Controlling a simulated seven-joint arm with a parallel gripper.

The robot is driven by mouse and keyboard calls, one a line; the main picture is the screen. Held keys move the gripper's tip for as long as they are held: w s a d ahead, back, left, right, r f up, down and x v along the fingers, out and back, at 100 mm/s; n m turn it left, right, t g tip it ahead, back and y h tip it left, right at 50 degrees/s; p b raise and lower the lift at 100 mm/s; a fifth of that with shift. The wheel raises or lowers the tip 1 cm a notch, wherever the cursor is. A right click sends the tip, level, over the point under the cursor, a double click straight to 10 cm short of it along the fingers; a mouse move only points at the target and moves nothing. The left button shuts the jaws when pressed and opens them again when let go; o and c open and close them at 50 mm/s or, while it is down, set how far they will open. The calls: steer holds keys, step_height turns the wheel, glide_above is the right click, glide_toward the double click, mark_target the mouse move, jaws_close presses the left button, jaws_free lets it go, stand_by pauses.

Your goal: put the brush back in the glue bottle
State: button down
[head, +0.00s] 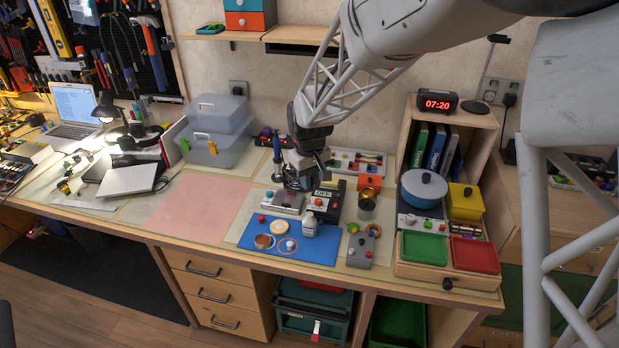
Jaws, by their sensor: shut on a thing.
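A small white bottle (310,223), which looks like the glue bottle, stands upright on the blue mat (327,250). My gripper (297,182) is above and a little left of it, behind the mat's back edge, pointing down. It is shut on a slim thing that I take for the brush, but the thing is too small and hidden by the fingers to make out. No brush lies loose on the mat. The gripper and the bottle are apart.
On the mat are a round tin (263,241), a pale disc (279,227) and a ringed spot (287,245). A black OFF box (325,205) and a grey device (283,202) stand close behind. The pink sheet (195,208) to the left is clear.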

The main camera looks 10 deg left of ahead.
steer(key=shift+f, duration=1.65)
steer(key=shift+f, duration=3)
stand_by(1.3)
steer(key=shift+c, duration=1.6)
jaws_free()
steer(key=shift+r, duration=0.1)
steer(key=shift+r, duration=3.85)
